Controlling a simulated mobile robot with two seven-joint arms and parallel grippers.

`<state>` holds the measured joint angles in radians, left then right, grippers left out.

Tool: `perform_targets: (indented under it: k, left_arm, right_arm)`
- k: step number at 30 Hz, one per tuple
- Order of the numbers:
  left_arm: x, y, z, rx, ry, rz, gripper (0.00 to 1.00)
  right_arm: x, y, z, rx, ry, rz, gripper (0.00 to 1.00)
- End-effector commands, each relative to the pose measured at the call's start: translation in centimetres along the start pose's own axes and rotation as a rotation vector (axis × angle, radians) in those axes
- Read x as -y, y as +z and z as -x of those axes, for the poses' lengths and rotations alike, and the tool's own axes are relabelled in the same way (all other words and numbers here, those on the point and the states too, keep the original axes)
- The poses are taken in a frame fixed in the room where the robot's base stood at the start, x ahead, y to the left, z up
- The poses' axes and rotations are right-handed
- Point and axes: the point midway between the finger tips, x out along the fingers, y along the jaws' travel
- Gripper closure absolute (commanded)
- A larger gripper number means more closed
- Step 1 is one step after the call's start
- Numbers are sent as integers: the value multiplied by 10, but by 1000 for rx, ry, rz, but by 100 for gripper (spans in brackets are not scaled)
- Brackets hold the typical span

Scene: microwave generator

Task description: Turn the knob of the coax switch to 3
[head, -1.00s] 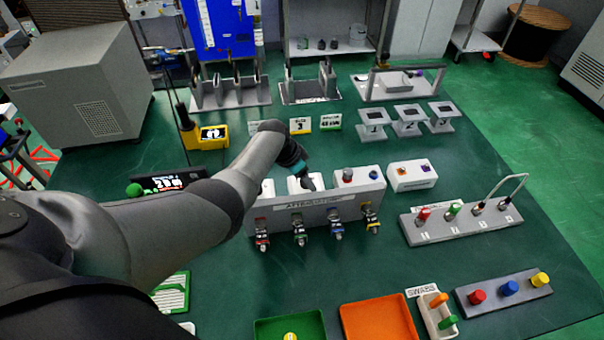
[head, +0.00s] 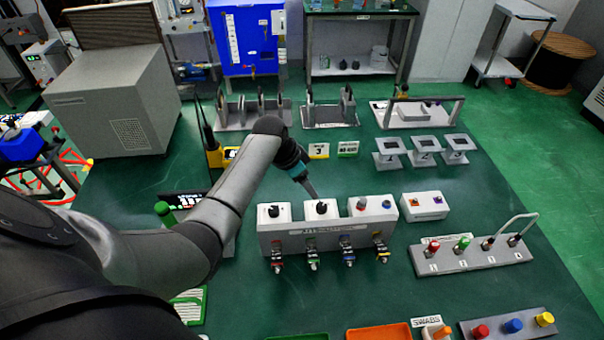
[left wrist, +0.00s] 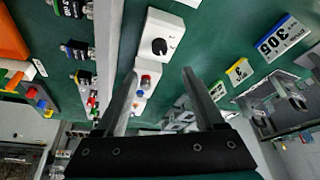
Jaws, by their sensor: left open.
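A long grey panel (head: 345,241) stands on the green table with several coloured connectors on its front. On its top sit white boxes, the left with a black knob (head: 273,211) and the middle with another black knob (head: 321,208). I cannot read which is the coax switch. My left gripper (head: 314,193) is above and just behind the middle box, pointing down, apart from its knob. In the left wrist view a black knob (left wrist: 159,46) on a white box shows beyond the open fingertips (left wrist: 160,73), with nothing between them. My right gripper is not in view.
A third white box (head: 371,206) with a raised grey part and a blue button is on the panel's right. A separate white box (head: 424,206) and a grey connector block (head: 472,256) stand further right. Number cards (head: 319,151) stand behind the panel.

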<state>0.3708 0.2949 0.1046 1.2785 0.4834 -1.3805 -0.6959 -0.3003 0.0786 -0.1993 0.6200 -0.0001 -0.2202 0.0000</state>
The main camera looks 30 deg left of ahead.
Motion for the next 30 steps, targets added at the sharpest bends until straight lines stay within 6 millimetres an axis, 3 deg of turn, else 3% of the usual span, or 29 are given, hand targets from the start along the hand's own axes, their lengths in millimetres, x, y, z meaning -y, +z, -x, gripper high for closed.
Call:
perform_targets:
  k: [3,9,30]
  left_arm:
    - [0,0,14,0,0,1,29]
    - [0,0,25,1,0,1,29]
    - [0,0,25,0,1,1,29]
  right_arm:
    - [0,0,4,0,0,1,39]
    - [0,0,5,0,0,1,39]
    - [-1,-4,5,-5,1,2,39]
